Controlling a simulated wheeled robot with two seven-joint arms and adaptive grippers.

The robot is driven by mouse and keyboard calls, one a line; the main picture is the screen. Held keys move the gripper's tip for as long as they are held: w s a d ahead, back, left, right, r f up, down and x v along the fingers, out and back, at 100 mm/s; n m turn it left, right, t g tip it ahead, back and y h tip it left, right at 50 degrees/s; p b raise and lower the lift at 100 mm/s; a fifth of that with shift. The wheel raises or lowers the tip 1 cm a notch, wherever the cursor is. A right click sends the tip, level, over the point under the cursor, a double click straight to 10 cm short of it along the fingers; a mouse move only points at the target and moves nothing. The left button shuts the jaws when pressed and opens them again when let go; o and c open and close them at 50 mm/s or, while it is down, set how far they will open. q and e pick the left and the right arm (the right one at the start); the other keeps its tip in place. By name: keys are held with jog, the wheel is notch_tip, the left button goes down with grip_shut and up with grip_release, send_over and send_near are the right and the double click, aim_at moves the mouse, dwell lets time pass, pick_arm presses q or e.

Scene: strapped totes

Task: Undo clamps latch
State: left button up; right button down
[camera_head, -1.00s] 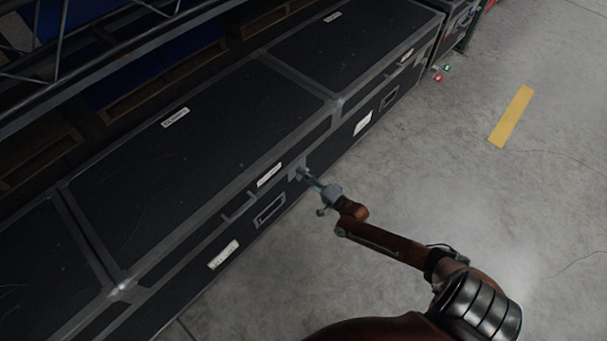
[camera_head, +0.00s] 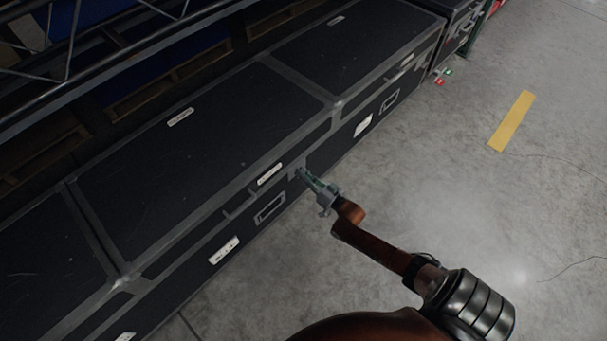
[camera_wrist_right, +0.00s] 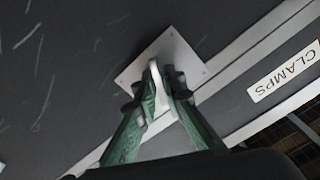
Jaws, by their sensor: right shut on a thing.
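The clamps case is a black case with grey metal edges (camera_head: 200,150) in the head view. Its white CLAMPS label (camera_wrist_right: 284,76) shows in the right wrist view. The latch has a square metal plate (camera_wrist_right: 186,58) on the case's front face and a light-coloured part standing out (camera_wrist_right: 154,75) between my fingers. My right gripper (camera_head: 304,175) reaches the front of the case near its upper edge. Its green fingers (camera_wrist_right: 158,98) are closed around the latch's protruding part. The fingertips hide some of the latch. My left gripper is not in view.
More black cases stand in line at the far right (camera_head: 345,50) and near left (camera_head: 45,250). A metal truss (camera_head: 110,55) runs behind them. Grey floor with a yellow stripe (camera_head: 512,120) is open on the right. Small red and green things (camera_head: 440,81) lie by the far case.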

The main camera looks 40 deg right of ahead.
jog(key=n, duration=0.4)
jog(key=shift+f, duration=0.1)
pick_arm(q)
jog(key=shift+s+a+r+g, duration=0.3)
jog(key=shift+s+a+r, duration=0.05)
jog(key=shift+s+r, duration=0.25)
pick_arm(e)
jog(key=shift+n, duration=0.6)
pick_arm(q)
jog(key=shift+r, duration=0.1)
pick_arm(e)
jog(key=shift+s, duration=0.1)
jog(key=c, duration=2.1)
grip_release()
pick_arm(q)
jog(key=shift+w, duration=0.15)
pick_arm(e)
jog(key=shift+s, duration=0.1)
jog(key=s, duration=0.7)
jog(key=s+d, duration=0.1)
jog(key=s, duration=0.3)
jog(key=shift+s, duration=0.35)
